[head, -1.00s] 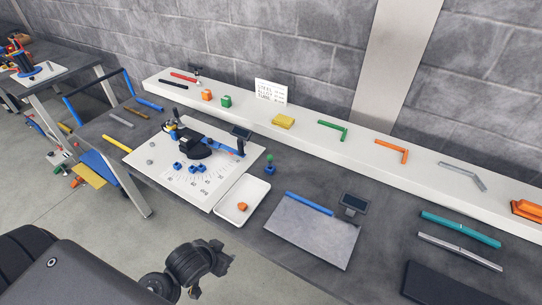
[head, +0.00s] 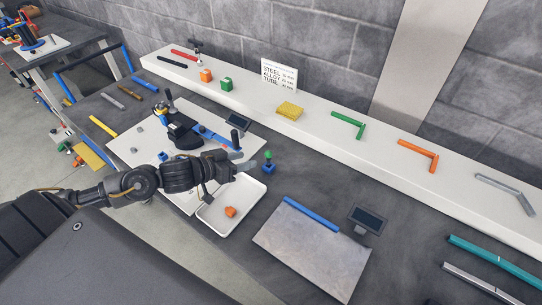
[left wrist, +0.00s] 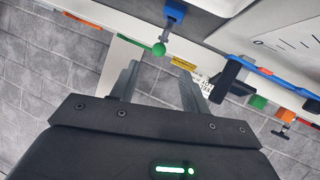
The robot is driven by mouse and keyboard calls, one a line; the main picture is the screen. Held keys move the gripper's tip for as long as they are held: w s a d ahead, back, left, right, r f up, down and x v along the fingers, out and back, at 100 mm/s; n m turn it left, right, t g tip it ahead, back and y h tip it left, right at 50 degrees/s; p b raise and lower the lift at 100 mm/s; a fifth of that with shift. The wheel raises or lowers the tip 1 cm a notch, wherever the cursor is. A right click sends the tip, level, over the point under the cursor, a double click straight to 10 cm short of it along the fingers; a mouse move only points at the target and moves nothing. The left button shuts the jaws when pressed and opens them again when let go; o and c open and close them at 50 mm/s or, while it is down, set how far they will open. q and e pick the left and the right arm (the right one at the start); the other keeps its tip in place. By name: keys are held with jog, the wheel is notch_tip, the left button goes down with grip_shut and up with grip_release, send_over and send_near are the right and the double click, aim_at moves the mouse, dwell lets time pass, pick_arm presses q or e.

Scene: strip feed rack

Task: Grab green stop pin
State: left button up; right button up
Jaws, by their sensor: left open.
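The green stop pin (head: 268,155) has a round green knob and stands upright in a small blue base (head: 268,169) on the dark bench, right of the white tray. In the left wrist view its green knob (left wrist: 158,49) shows just beyond the fingertips, between their lines, with a grey shaft leading to the blue base (left wrist: 174,11). My left gripper (head: 248,160) is open and empty, just left of the pin and above the tray; its spread fingers (left wrist: 158,72) show in the left wrist view. I see no contact with the pin. My right gripper is not in view.
The white tray (head: 207,218) with an orange piece (head: 230,212) lies below my left gripper. A bending fixture (head: 185,131) on a white plate stands behind it. A grey plate (head: 300,252) and small display (head: 366,219) lie to the right. A white shelf runs along the back.

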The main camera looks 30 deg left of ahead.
aim_at(266, 154)
pick_arm(q)
jog(key=x, duration=0.5)
jog(key=shift+w+d+p, duration=0.15)
jog(key=shift+p, duration=0.25)
jog(key=shift+w+d, duration=0.1)
jog(key=shift+w, duration=0.05)
jog(key=p+x, duration=0.1)
jog(key=x, duration=0.4)
jog(key=shift+p, duration=0.3)
jog(key=shift+c, duration=0.6)
grip_shut()
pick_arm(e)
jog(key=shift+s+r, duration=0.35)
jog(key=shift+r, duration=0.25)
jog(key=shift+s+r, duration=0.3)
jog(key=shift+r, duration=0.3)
